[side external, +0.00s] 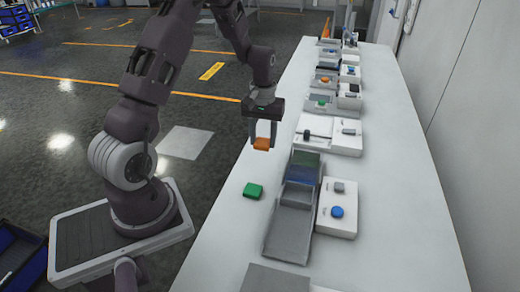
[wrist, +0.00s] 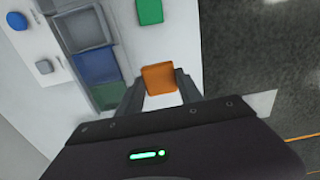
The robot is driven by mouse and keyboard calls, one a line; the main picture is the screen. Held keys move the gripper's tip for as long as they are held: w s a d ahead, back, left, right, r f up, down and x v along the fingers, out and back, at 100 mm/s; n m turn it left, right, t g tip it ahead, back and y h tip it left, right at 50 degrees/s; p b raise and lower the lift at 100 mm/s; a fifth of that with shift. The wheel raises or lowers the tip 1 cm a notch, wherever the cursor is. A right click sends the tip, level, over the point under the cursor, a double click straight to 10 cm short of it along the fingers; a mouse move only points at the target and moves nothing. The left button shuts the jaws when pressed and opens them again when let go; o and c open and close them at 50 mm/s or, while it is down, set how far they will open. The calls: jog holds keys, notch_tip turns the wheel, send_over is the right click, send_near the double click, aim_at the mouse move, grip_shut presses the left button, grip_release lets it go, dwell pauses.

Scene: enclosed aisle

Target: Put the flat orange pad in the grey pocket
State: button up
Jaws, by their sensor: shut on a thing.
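The flat orange pad (side external: 262,144) is held between the fingers of my gripper (side external: 263,138), which is shut on it above the left edge of the white table. The wrist view shows the orange pad (wrist: 159,79) between the two fingers (wrist: 160,88). The tray unit has a row of pockets: a grey pocket (side external: 296,195), a blue one (side external: 300,174) and a green one (side external: 306,158). The wrist view also shows the grey pocket (wrist: 84,28), the blue pocket (wrist: 97,66) and the green pocket (wrist: 109,94). The pad is apart from all pockets.
A green pad (side external: 253,190) lies on the table (side external: 395,200) left of the tray unit. A white box with a grey button and a blue button (side external: 337,211) stands right of it. Several boxes and devices line the table farther back. The table's right side is clear.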

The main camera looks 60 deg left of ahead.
jog(key=w+d+r, duration=0.2)
jog(key=d, duration=1.4)
jog(key=shift+w+f, duration=0.1)
jog(key=shift+f, duration=3.65)
jog(key=o, duration=1.4)
jog(key=shift+o, duration=0.2)
notch_tip(320, 180, up, 7)
jog(key=shift+r, duration=0.1)
